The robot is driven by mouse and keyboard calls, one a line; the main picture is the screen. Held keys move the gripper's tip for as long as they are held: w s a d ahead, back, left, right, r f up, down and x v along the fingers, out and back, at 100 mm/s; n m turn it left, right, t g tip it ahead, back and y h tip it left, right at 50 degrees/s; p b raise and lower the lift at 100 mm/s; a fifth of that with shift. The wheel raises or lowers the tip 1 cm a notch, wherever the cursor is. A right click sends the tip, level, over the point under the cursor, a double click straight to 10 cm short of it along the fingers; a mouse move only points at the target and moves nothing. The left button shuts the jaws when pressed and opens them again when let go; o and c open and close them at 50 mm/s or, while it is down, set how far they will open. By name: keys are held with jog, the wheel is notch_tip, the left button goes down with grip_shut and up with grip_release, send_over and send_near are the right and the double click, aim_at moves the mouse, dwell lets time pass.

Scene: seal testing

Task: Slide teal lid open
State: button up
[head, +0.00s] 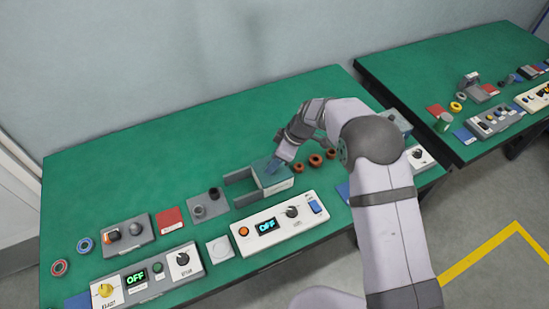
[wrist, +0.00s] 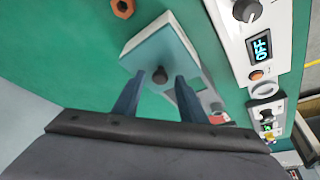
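The teal lid (head: 265,180) sits on a pale box near the middle of the green table, beside a grey open frame (head: 236,188) on its left. In the wrist view the lid (wrist: 178,45) lies right below me, with a dark round knob (wrist: 160,75) on it. My gripper (head: 275,167) points down over the lid. Its blue fingers (wrist: 160,80) are apart, one on each side of the knob, with gaps visible; contact with the lid cannot be told. My gripper partly hides the lid in the head view.
A white panel (head: 262,237) with an OFF display and dial stands in front of the box. Brown nuts (head: 315,160) lie to its right. A grey block with cylinders (head: 208,207) is to its left. The table behind is clear.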

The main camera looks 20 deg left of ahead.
jog(key=shift+f, duration=0.1)
grip_shut()
jog(key=s+a+b, duration=0.3)
jog(key=s+a, duration=0.3)
jog(key=a, duration=0.1)
jog(key=shift+s, duration=0.4)
grip_release()
jog(key=b+v, duration=0.3)
jog(key=v, duration=0.4)
jog(key=shift+r, duration=0.2)
jog(key=shift+d, duration=0.15)
